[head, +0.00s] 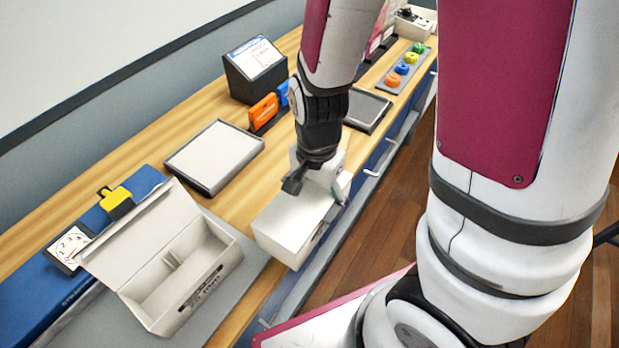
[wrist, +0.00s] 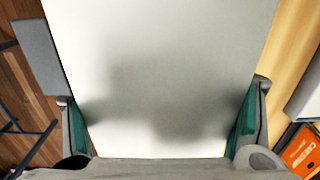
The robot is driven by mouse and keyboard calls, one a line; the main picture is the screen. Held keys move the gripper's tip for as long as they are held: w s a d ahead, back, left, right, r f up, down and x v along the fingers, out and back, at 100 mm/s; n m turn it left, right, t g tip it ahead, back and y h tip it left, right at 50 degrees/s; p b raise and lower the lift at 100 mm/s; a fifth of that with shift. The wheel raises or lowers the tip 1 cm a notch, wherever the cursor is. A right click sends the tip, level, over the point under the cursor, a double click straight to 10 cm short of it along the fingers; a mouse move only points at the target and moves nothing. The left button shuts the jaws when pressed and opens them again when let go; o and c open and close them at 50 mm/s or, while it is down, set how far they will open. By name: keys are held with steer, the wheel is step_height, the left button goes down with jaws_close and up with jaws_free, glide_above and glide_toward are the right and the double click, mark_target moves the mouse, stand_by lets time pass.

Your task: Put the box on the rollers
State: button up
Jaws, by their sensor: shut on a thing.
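A closed white box (head: 290,222) is at the front edge of the wooden bench, under my wrist in the head view. My gripper (head: 318,180) points down and is shut on this box. In the wrist view the box (wrist: 160,45) fills the middle, with a teal-padded finger of my gripper (wrist: 165,110) against each side. I cannot tell whether the box touches the bench or hangs just above it. I cannot make out any rollers in either view.
An open white box (head: 185,265) with its lid up stands at the left. A flat grey-topped pad (head: 214,156) lies behind my gripper. A black stand (head: 256,72), an orange item (head: 263,111) and a strip with coloured knobs (head: 402,68) are farther along the bench.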

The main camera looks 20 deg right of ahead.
steer(key=shift+s+a+r+p, duration=0.1)
steer(key=shift+s+r+p, duration=0.05)
steer(key=shift+s+p, duration=1.05)
steer(key=shift+w, duration=0.1)
steer(key=w+n, duration=0.3)
steer(key=w, duration=0.4)
steer(key=w+d+n, duration=0.1)
steer(key=w+n, duration=0.3)
steer(key=w, duration=0.3)
steer(key=w+d+n, duration=0.1)
steer(key=w+n, duration=0.2)
steer(key=w, duration=0.4)
steer(key=shift+d+r+n, duration=0.2)
steer(key=shift+r+n, duration=0.05)
steer(key=shift+n, duration=0.05)
steer(key=shift+w+d+n, duration=0.15)
steer(key=shift+w+n, duration=0.25)
steer(key=shift+w, duration=0.15)
steer(key=shift+r, duration=0.1)
